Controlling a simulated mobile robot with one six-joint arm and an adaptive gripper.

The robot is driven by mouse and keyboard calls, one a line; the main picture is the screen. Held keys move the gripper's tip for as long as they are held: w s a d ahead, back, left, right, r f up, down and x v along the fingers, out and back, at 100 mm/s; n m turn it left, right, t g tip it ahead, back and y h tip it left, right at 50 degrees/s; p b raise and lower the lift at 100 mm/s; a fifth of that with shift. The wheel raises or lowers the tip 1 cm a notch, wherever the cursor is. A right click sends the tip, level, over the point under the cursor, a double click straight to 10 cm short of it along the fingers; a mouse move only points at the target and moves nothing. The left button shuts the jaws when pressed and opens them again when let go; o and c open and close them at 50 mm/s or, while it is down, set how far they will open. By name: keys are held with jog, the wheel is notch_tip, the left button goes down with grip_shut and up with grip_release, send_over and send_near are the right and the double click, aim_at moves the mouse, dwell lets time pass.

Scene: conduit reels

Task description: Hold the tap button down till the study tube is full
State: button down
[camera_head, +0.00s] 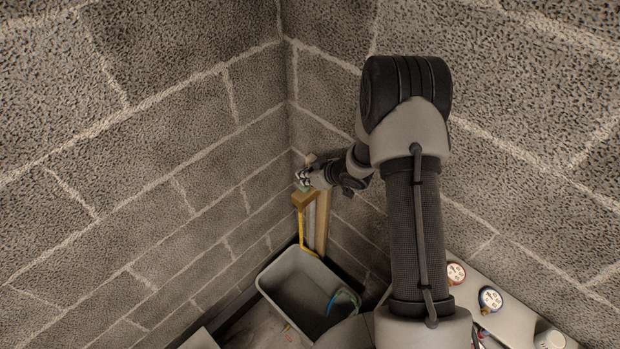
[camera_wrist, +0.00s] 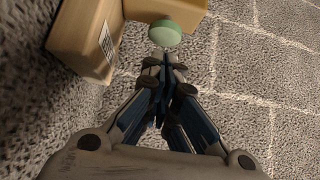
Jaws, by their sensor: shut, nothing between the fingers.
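A round pale green button (camera_wrist: 165,34) sits against a tan wooden block (camera_wrist: 90,42) in the wrist view. In the head view the block (camera_head: 302,201) is on a wooden post in the wall corner, and the button is largely hidden by my gripper. My gripper (camera_wrist: 164,62) is shut and empty, its fingertips right at the button's near edge. I cannot tell whether they touch it. In the head view my gripper (camera_head: 303,177) is at the top of the post. A yellow strip (camera_head: 302,235) runs down below the block. I cannot make out a study tube or its level.
A grey open bin (camera_head: 276,300) stands below the post, with a blue-green curved item (camera_head: 343,300) at its right side. Rough block walls meet close behind the post. A pale unit with round gauges (camera_head: 490,299) is at lower right.

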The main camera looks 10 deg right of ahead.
jog(key=v, duration=1)
jog(key=shift+r+p, duration=0.35)
jog(key=shift+r, duration=0.05)
jog(key=shift+d, duration=0.1)
jog(key=s+d+r+m+h+b, duration=0.2)
jog(key=s+d+r+h+b, duration=0.15)
jog(key=r, duration=0.25)
jog(key=s+d+r+m+h+b, duration=0.2)
jog(key=s+d+r+h+b, duration=0.15)
jog(key=r+b, duration=0.2)
jog(key=s+a+f+m+g+y+b, duration=0.1)
jog(key=s+a+b, duration=0.2)
jog(key=s, duration=0.9)
jog(key=s+a+f+m+g+y+b, duration=0.1)
jog(key=s+a+b, duration=0.3)
jog(key=s, duration=0.8)
jog(key=shift+a+m+g, duration=0.4)
jog(key=shift+a, duration=0.75)
jog(key=shift+s+d, duration=0.1)
jog(key=shift+s, duration=0.05)
